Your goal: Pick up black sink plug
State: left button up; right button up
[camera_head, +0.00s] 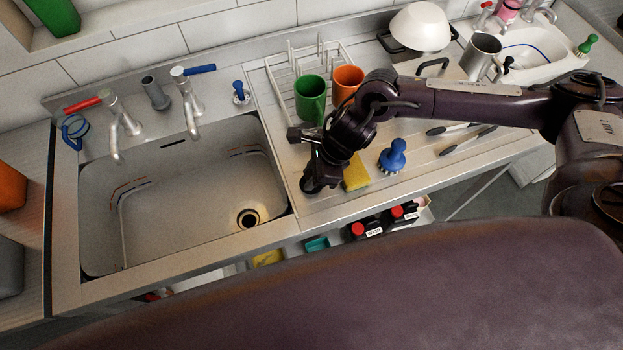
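A small black knobbed object (508,63), which looks like the black sink plug, stands beside the small white sink at the upper right, next to a steel cup. My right gripper (312,160) is far to its left, over the drainboard at the right edge of the large sink, close to a yellow sponge. The dark gripper is seen from above, and its fingers blend together. I cannot tell whether it is open or shut, or whether it holds anything. My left gripper is not in view.
The large sink (180,210) is empty with an open drain (248,218). Near my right gripper are a green mug (310,98), an orange mug (347,82), the yellow sponge (356,174) and a blue brush (394,156). The steel cup (480,56) and white bowl (420,26) stand farther right.

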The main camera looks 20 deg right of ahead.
jog(key=c, duration=0.4)
jog(key=shift+c, duration=0.2)
notch_tip(320, 180, up, 20)
jog(key=b, duration=0.3)
